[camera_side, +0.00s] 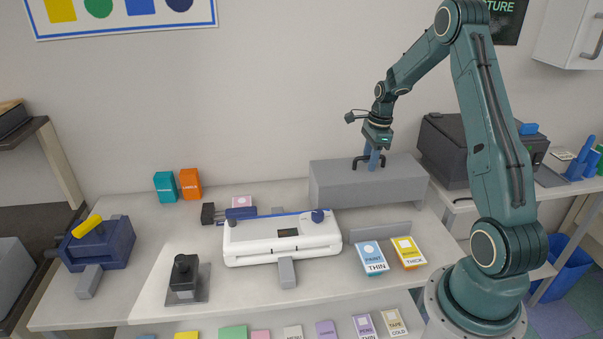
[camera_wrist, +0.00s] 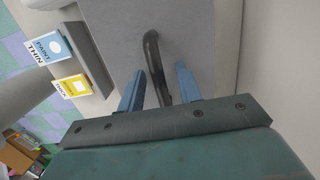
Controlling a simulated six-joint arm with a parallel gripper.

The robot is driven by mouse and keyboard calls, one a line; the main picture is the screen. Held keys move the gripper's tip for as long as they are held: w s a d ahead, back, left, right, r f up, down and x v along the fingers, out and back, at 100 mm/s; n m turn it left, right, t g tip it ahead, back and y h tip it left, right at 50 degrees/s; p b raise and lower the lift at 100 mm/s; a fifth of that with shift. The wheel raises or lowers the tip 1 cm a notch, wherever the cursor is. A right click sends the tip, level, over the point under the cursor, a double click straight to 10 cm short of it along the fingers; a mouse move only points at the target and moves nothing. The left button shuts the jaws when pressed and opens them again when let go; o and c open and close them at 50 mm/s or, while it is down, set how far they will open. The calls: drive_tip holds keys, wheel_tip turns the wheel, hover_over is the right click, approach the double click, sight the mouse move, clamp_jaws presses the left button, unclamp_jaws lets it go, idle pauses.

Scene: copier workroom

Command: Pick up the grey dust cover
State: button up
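The grey dust cover (camera_side: 345,190) is a long box shape at the back right of the white table, against the wall. A black handle (camera_side: 357,163) arches on its top. My gripper (camera_side: 372,160) is above the cover, pointing down at the handle. In the wrist view, my gripper's blue fingers (camera_wrist: 158,76) are apart, with the black handle (camera_wrist: 151,45) between them and gaps beside it. The cover's grey top (camera_wrist: 110,30) lies below. Whatever is under the cover is hidden.
A white machine (camera_side: 280,246) stands in front-left of the cover. Blue and yellow packs (camera_side: 370,257) (camera_side: 408,252) lie in front of it. A dark printer (camera_side: 450,150) stands close on the right. The wall is right behind.

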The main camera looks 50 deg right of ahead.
clamp_jaws()
drive_tip(key=shift+r, duration=0.2)
wheel_tip(320, 180, up, 20)
idle(0.9)
drive_tip(key=shift+f, duration=0.15)
